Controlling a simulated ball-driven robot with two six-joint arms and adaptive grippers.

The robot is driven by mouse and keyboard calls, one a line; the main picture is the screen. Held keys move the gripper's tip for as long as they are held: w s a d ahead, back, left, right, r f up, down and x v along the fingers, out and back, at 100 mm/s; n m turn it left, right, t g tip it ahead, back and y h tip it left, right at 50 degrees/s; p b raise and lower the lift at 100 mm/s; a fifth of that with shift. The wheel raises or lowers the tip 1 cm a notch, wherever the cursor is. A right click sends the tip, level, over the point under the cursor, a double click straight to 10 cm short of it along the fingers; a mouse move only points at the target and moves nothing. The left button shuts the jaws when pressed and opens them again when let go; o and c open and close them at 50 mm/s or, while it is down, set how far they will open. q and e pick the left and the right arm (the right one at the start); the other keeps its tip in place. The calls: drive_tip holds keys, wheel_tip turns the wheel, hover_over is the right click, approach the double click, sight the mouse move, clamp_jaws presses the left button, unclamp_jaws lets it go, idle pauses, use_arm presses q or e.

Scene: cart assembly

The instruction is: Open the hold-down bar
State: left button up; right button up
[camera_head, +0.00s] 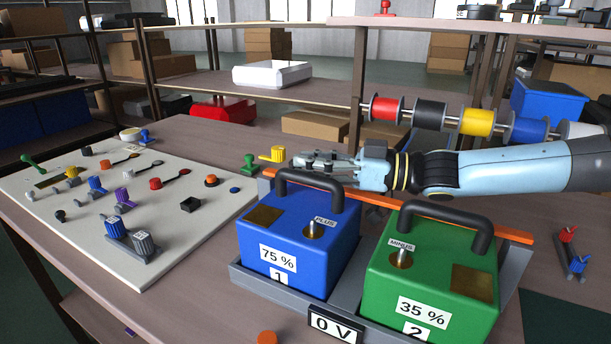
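The orange hold-down bar (514,235) runs along the rear top edges of a blue battery (335,250) and a green battery (432,270). Its left end shows near the blue battery's handle, and parts of it are hidden by the battery handles. Both batteries sit upright in a grey tray (262,287) with a "0 V" display. My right gripper (305,160) comes in from the right, its fingers pointing left just above and behind the blue battery's handle. I cannot tell its finger gap or whether it touches the bar. My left gripper is not in view.
A pale panel (150,260) with several knobs and switches lies at the left. Coloured spools (430,113) on a rod stand behind my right arm. A yellow part (272,154) and a green part (250,167) lie near my fingertips. An orange cap (267,338) lies in front.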

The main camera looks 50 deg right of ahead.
drive_tip(key=shift+w+a, duration=0.3)
drive_tip(key=shift+w, duration=0.15)
clamp_jaws()
